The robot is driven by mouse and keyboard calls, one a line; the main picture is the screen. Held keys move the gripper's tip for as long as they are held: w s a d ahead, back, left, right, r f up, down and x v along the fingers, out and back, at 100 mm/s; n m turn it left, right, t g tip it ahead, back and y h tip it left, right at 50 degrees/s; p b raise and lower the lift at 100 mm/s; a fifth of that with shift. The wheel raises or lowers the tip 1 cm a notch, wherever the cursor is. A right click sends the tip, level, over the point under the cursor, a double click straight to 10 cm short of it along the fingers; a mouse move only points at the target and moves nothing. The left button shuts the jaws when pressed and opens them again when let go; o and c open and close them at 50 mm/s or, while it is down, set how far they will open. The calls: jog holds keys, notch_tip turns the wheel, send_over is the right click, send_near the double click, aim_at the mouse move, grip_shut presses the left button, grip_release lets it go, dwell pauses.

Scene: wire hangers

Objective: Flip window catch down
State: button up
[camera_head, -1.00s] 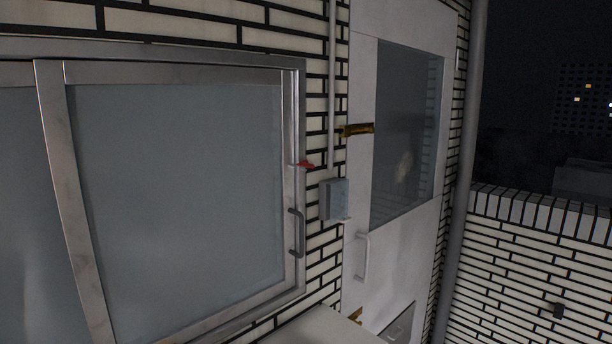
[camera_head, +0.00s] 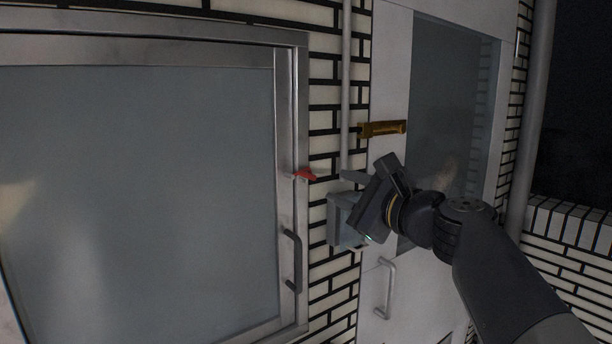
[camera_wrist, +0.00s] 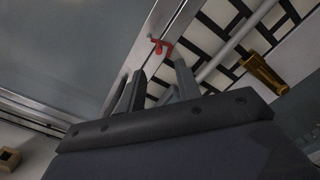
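The window catch (camera_head: 305,175) is a small red lever on the right edge of the window frame, above the dark window handle (camera_head: 293,260). It sticks out to the right, roughly level. In the wrist view the red catch (camera_wrist: 160,46) lies beyond the fingertips and a little above the gap between them. My gripper (camera_head: 345,184) is to the right of the catch and in front of the grey wall box, apart from the catch. In the wrist view its two fingers (camera_wrist: 158,75) stand apart with nothing between them.
A grey box (camera_head: 342,222) sits on the brick wall below a vertical pipe (camera_head: 345,90). A brass-coloured bracket (camera_head: 382,128) is to the right, near a white door with a handle (camera_head: 384,288). The frosted window pane (camera_head: 150,190) fills the left.

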aim_at(316, 179)
jog(key=p+x, duration=0.2)
jog(key=x, duration=0.8)
jog(key=shift+w+a+p, duration=0.1)
jog(key=shift+a+p, duration=0.1)
jog(key=shift+p, duration=0.15)
grip_shut()
